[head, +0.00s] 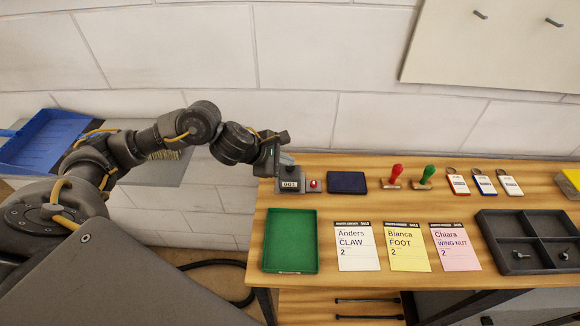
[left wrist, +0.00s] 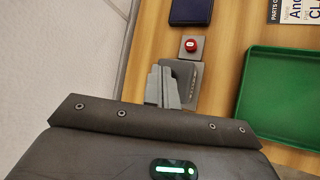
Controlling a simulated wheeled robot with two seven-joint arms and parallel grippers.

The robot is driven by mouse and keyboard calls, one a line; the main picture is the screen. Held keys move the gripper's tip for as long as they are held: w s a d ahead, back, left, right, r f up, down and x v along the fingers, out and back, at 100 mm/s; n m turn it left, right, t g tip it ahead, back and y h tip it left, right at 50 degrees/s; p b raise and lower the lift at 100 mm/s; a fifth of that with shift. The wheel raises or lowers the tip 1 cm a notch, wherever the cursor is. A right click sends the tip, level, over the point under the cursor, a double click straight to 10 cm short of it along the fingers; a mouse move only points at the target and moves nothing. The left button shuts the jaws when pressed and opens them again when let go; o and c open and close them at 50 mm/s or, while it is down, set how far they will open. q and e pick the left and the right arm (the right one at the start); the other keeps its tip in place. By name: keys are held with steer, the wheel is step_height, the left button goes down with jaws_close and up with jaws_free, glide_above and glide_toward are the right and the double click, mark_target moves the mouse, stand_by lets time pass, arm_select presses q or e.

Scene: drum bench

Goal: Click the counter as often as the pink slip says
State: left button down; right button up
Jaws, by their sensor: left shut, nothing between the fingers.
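The counter (head: 289,186) is a small grey box at the left end of the wooden bench, and its display seems to read 003. A red button (head: 315,185) on a small plate sits just right of it and also shows in the left wrist view (left wrist: 191,45). My left gripper (head: 283,162) is shut and empty, with its fingertips at the top of the counter; in the left wrist view the fingers (left wrist: 162,86) cover part of it. I cannot tell whether they touch. The pink slip (head: 455,247) reads Chiara, WING NUT, 2. My right gripper is not in view.
A white slip (head: 357,246) reads Anders, CLAW, 2; a yellow slip (head: 408,246) reads Bianca, FOOT, 2. A green tray (head: 291,268), dark blue pad (head: 347,182), red stamp (head: 393,177), green stamp (head: 424,177), several key tags and a dark divided tray (head: 500,268) share the bench.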

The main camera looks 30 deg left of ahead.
mark_target(287, 169)
arm_select(q)
steer(key=shift+f+b, duration=0.35)
steer(key=shift+b, duration=0.1)
stand_by(0.3)
steer(key=shift+r, duration=0.1)
steer(key=shift+r+p, duration=0.6)
steer(key=shift+r, duration=0.25)
step_height(287, 169, up, 6)
steer(key=p, duration=0.4)
stand_by(0.9)
